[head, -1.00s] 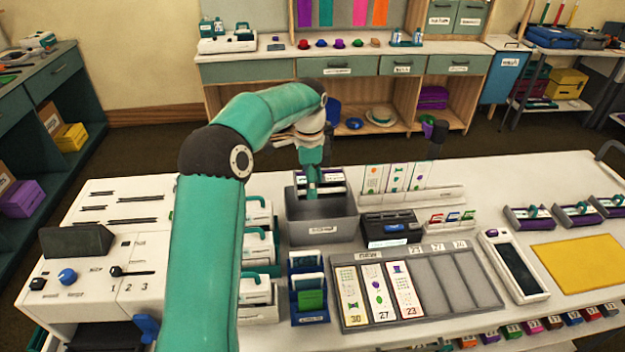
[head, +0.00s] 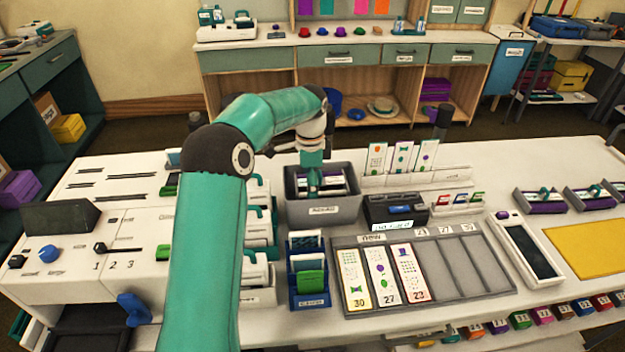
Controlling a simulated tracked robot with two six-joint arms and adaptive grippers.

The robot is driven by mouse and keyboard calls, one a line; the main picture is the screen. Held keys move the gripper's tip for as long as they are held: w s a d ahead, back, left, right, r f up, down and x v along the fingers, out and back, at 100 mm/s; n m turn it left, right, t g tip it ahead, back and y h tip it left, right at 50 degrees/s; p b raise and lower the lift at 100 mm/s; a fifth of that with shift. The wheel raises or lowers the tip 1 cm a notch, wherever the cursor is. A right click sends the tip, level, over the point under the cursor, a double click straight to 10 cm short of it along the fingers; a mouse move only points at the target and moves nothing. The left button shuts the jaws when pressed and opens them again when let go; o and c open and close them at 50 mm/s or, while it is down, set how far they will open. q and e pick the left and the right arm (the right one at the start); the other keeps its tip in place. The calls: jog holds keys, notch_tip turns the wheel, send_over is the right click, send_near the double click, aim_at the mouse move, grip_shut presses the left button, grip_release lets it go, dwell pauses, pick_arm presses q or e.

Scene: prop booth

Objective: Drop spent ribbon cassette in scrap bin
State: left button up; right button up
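A grey open bin (head: 324,213) with a small label on its front stands at the back middle of the white table. I take it for the scrap bin, but its label is too blurred to read. My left gripper (head: 313,188) points down into the bin, its lower part inside the rim. White and dark flat pieces (head: 338,183) lie in the bin around the gripper. I cannot tell which of them is the spent ribbon cassette, or whether the fingers hold anything. My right gripper is not in view.
Right of the bin are a dark device with a lit display (head: 393,211) and a rack of upright cards (head: 402,158). In front are a blue card holder (head: 309,299) and a grey slotted tray (head: 425,301). White units with teal handles (head: 258,262) stand to the left.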

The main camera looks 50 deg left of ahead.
pick_arm(q)
jog(key=shift+f, duration=0.15)
jog(key=o, duration=1)
jog(key=shift+r, duration=3.95)
